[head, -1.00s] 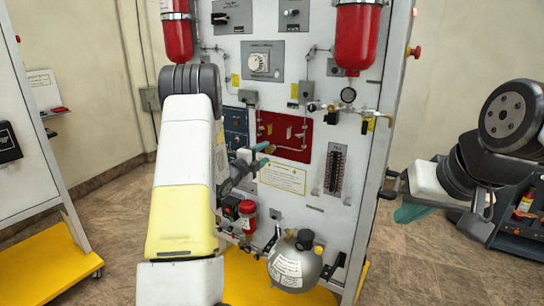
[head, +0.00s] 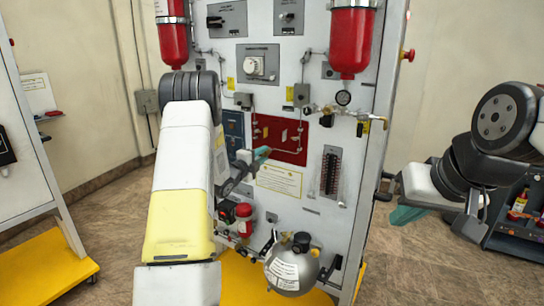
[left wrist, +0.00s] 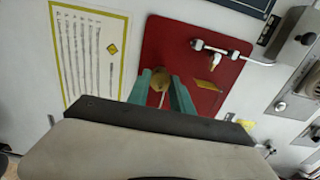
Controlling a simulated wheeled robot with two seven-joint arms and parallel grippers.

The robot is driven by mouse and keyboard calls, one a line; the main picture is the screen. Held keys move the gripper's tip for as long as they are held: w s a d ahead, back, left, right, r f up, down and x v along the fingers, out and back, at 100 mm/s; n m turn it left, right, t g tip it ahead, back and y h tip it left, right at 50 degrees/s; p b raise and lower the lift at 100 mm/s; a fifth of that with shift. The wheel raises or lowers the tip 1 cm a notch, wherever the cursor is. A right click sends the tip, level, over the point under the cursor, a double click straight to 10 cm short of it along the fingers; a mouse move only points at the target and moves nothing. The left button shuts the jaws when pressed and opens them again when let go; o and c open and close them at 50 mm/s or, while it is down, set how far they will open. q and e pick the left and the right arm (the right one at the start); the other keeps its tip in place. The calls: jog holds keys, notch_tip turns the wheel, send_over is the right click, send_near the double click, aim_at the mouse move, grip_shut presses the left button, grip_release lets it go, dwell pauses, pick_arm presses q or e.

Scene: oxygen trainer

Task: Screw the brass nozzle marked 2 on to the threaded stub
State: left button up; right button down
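My left gripper (head: 260,156) is at the lower left of the red panel (head: 291,152) on the trainer board. In the left wrist view, its teal fingers (left wrist: 160,92) close from both sides on a small brass piece (left wrist: 159,78), which looks like the nozzle. No number is readable on it. The brass piece lies in front of the red panel (left wrist: 190,30); whether it touches anything behind is hidden. I cannot make out the threaded stub. My right gripper (head: 403,215) hangs to the right of the board, away from it; its finger gap is not clear.
A pipe fitting with a pale tip (left wrist: 215,60) juts from the red panel beside the fingers. A valve pipe (head: 345,112), red cylinders (head: 352,42) and a grey tank (head: 292,268) project from the board. A tool cart (head: 515,225) stands at the right.

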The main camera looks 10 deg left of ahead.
pick_arm(q)
grip_shut()
jog(key=m, duration=0.3)
jog(key=shift+m, duration=0.3)
jog(key=shift+m, duration=1.6)
jog(key=m, duration=0.3)
jog(key=shift+m, duration=0.3)
jog(key=m, duration=0.3)
